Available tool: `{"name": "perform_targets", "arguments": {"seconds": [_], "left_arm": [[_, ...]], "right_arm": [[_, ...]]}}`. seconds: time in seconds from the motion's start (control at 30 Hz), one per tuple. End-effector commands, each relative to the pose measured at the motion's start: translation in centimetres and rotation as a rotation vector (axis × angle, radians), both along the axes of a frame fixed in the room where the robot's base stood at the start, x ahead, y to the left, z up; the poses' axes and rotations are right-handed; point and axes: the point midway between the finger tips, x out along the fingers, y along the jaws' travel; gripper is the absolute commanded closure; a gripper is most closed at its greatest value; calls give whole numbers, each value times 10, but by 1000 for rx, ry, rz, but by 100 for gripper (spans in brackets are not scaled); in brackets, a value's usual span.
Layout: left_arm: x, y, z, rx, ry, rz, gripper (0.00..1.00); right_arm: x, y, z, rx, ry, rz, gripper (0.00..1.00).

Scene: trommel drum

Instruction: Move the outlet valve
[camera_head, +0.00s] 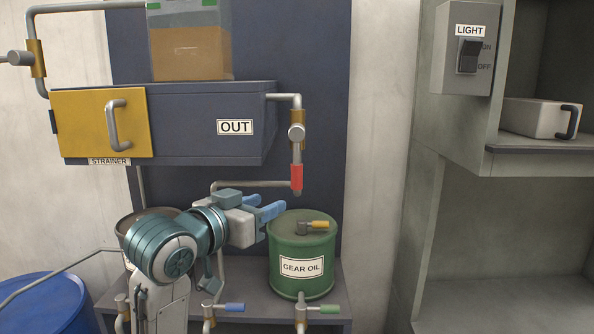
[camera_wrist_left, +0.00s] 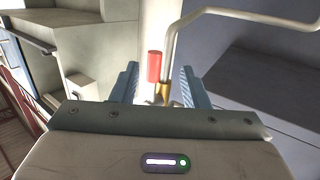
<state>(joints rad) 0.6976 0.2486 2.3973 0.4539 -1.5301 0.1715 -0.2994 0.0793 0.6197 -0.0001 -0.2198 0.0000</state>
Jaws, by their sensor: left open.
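The outlet valve has a red handle (camera_head: 296,176) that hangs straight down on the pipe at the right of the box labelled OUT (camera_head: 235,127). My left gripper (camera_head: 272,205) is open and empty, with blue fingers pointing right, a little below and left of the red handle in the head view. In the left wrist view, the red handle (camera_wrist_left: 154,67) shows upright between the two open fingers (camera_wrist_left: 159,72), with a brass fitting (camera_wrist_left: 162,92) beside its end. I see no contact between fingers and handle. My right gripper is not in view.
A green GEAR OIL drum (camera_head: 302,247) stands on the shelf just below the gripper. Blue- and green-handled valves (camera_head: 234,307) line the shelf's front. A yellow strainer door (camera_head: 100,123) is at upper left. A grey cabinet (camera_head: 470,230) stands right, beyond bare wall.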

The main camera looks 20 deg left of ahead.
Motion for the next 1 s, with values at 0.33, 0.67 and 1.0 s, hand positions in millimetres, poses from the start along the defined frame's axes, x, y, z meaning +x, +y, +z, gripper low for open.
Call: {"name": "perform_targets", "arguments": {"seconds": [0.33,0.67,1.0], "left_arm": [[5,-6,42,-11,-70,-26,59],[62,-25,43,-11,-67,-25,59],[96,-35,40,-7,-71,-22,59]], "right_arm": [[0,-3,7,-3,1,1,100],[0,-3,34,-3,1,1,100],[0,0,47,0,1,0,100]]}}
